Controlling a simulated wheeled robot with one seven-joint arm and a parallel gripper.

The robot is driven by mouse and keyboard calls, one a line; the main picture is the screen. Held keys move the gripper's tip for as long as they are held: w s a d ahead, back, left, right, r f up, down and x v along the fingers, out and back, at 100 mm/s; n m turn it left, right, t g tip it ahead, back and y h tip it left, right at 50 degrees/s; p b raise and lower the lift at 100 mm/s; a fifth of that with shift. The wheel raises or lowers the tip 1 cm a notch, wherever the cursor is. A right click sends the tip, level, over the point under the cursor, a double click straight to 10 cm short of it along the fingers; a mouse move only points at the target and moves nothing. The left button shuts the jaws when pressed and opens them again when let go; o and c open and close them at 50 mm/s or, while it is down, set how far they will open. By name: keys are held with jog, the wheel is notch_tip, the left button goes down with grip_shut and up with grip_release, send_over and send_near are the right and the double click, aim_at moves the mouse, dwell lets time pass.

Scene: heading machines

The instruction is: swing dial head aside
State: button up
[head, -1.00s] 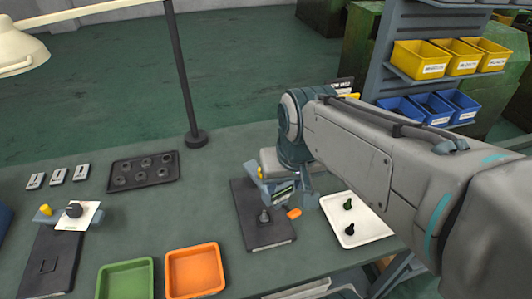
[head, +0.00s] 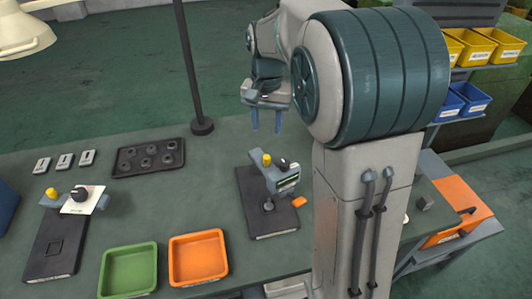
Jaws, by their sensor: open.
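My gripper (head: 266,121) is open and empty, with its fingers pointing down. It is raised behind and above the middle stand, apart from it. The middle stand has a dark base plate (head: 256,220), a small upright post, and a grey-blue head (head: 281,178) with a yellow knob (head: 267,159), a black knob and a greenish panel. This head sits over the right rear of its plate. At the left, a second stand has a white dial plate with a black knob (head: 80,193) on a grey-blue arm, over a dark base (head: 48,252). Which head is the task's is not marked.
A green tray (head: 129,293) and an orange tray (head: 198,284) sit at the front. A dark tray of round parts (head: 148,158) lies behind. A lamp pole (head: 188,75) stands left of my gripper.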

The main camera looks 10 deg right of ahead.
aim_at(267, 157)
notch_tip(267, 157, down, 11)
jog(key=shift+f+p, duration=0.2)
jog(key=shift+p, duration=0.35)
grip_shut()
